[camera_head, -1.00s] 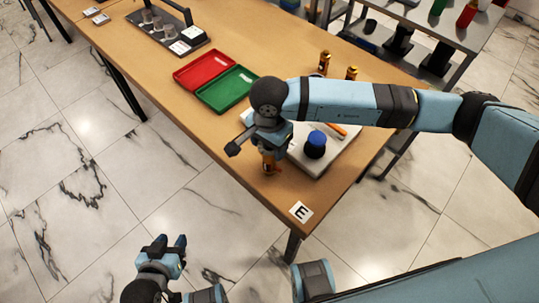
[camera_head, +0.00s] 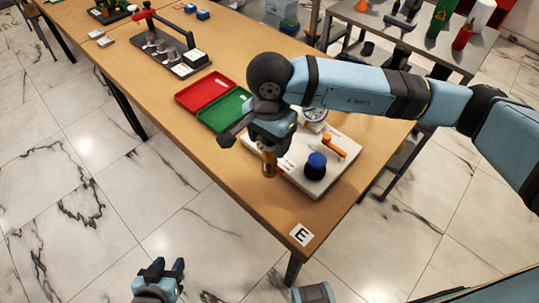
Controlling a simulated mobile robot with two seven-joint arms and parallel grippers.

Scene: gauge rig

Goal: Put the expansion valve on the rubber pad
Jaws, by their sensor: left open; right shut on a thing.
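My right gripper (camera_head: 268,146) points down, shut on a brass-coloured cylinder that looks like the expansion valve (camera_head: 269,162). The valve hangs roughly upright in front of the left edge of the white plate (camera_head: 310,190); its upper part is hidden by the gripper. I cannot tell its exact height over the table. My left gripper (camera_head: 168,270) is open and empty, low at the bottom of the view, off the near side of the table. I cannot make out the rubber pad for certain; my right arm covers part of the table.
The white plate bears a blue-topped black knob (camera_head: 316,165), an orange handle (camera_head: 334,145) and a round gauge (camera_head: 314,114). Red (camera_head: 207,91) and green (camera_head: 224,109) trays lie left of it. A dark rack (camera_head: 168,52) stands farther back. The table corner near the E label (camera_head: 301,234) is clear.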

